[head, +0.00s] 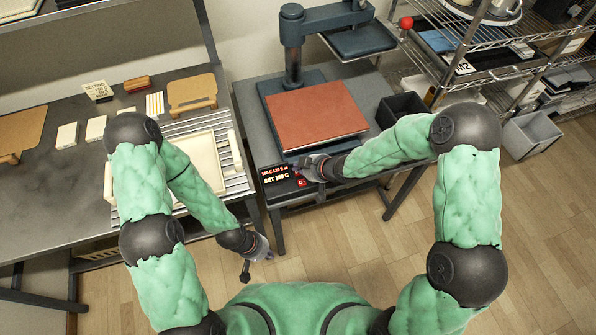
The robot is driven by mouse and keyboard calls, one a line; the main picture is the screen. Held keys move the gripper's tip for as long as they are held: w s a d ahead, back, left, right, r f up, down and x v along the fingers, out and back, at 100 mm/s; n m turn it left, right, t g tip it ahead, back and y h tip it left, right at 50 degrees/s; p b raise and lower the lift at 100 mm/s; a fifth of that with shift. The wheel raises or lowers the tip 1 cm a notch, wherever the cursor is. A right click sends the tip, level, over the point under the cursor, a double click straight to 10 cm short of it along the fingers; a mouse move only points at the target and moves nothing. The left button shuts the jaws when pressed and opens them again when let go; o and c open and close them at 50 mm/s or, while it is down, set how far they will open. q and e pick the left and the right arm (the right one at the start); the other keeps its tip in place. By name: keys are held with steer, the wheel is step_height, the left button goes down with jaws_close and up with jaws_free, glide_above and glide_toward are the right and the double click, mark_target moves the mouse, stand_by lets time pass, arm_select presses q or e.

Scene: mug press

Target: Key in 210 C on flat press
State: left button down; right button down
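The flat press (315,118) stands on the grey table at centre, with a reddish-brown square pad on its dark lower plate. Its upper plate (360,40) is swung aside to the back right, with a red ball knob (406,22). The control panel (276,173) is at the table's front edge, with a small red-lit readout that seems to say SET 160 C. My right gripper (303,172) is at the panel's right side and hides part of it; whether it touches a key is unclear. My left gripper (257,266) is below the panel, away from the press, its fingers apart and empty.
A left workbench holds a pale tray (196,165) on a slatted rack, wooden boards (192,93) and small cards. A black bin (400,108) is right of the press. A wire shelf (490,60) stands at right. Open wooden floor lies at lower right.

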mark_target(299, 174)
steer(key=shift+f, duration=0.35)
steer(key=shift+f+b, duration=0.45)
stand_by(0.7)
steer(key=shift+r, duration=0.1)
steer(key=shift+r+p, duration=0.8)
steer(key=shift+p, duration=0.05)
step_height(299, 174, up, 5)
steer(key=p, duration=0.5)
stand_by(2.9)
